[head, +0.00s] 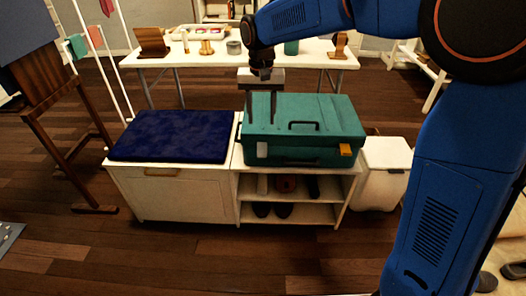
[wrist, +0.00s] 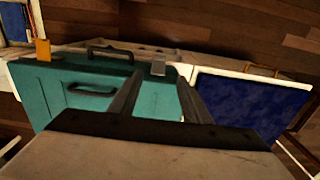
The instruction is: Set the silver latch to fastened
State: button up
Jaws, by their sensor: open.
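A teal case (head: 330,115) lies shut on the white bench. The silver latch (head: 262,149) is a small pale grey plate on the left of its front face. It also shows in the wrist view (wrist: 158,66), between and beyond my fingertips. I cannot tell whether it is fastened. An orange latch (head: 345,150) sits on the right of the front, and also shows in the wrist view (wrist: 43,50). My gripper (head: 262,119) is open and empty, pointing down by the case's left end, above the silver latch. Nothing is between its fingers (wrist: 160,80).
The case has a dark handle (head: 303,126) on its lid and another on its front. A dark blue cushion (head: 172,135) covers the bench's left part. Shoes sit on shelves below. A white bin (head: 385,172) stands at right, a white table (head: 225,55) behind.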

aim_at(262, 156)
notch_tip(262, 156, down, 16)
jog(key=shift+r, duration=0.2)
dwell(0.4)
jog(key=c, duration=0.9)
